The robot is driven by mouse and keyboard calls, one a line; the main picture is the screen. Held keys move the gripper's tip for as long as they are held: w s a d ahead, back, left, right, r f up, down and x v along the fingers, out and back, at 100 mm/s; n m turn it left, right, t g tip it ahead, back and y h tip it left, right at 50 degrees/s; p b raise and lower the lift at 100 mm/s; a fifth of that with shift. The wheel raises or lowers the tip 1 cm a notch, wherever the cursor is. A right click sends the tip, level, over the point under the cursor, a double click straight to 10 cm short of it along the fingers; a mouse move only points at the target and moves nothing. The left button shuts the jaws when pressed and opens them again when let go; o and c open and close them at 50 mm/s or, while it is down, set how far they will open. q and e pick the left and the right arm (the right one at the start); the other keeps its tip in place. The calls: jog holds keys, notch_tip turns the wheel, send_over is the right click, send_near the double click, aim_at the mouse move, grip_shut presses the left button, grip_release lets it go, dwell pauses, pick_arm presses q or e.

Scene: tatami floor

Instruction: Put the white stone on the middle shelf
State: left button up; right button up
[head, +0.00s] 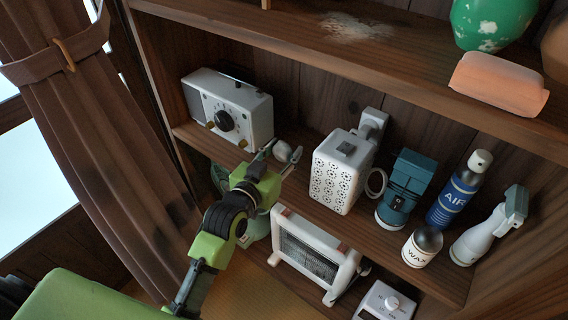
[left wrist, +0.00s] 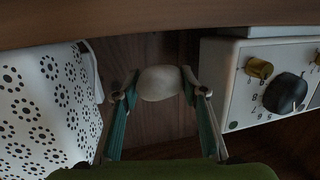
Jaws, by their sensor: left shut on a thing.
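The white stone (left wrist: 159,83) is a smooth, rounded piece held between the two fingertips of my left gripper (left wrist: 158,88) in the left wrist view. In the head view the stone (head: 282,151) shows at the tip of my left gripper (head: 281,158). The gripper is at the middle shelf (head: 300,199), in the gap between a white radio and a white perforated box. I cannot tell whether the stone touches the shelf board. My right gripper does not show.
The radio (head: 228,108) stands left of the gap and the perforated box (head: 342,170) right of it. A teal device (head: 405,187), a blue spray can (head: 457,190), a wax tin (head: 422,247) and a spray bottle (head: 487,228) stand farther right. The upper shelf (head: 400,75) hangs above.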

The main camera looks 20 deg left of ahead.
aim_at(283, 161)
pick_arm(q)
jog(key=shift+f+b, duration=0.6)
jog(key=shift+f, duration=1.15)
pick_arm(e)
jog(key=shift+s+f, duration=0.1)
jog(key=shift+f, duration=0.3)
pick_arm(q)
jog(key=shift+f, duration=0.1)
jog(key=o, duration=1.2)
jog(key=shift+c, duration=0.2)
jog(key=p+v, duration=0.1)
jog(key=v, duration=0.6)
jog(key=shift+s+p, duration=0.35)
jog(key=shift+s, duration=0.05)
jog(key=s+a+f+g+y, duration=0.1)
jog(key=s+f+g, duration=0.5)
jog(key=s, duration=0.6)
jog(key=s+a+f+g+y, duration=0.1)
jog(key=s+f+g, duration=0.5)
jog(key=s+f, duration=0.3)
jog(key=s, duration=0.3)
jog(key=shift+f+g, duration=0.2)
jog(key=shift+g, duration=0.1)
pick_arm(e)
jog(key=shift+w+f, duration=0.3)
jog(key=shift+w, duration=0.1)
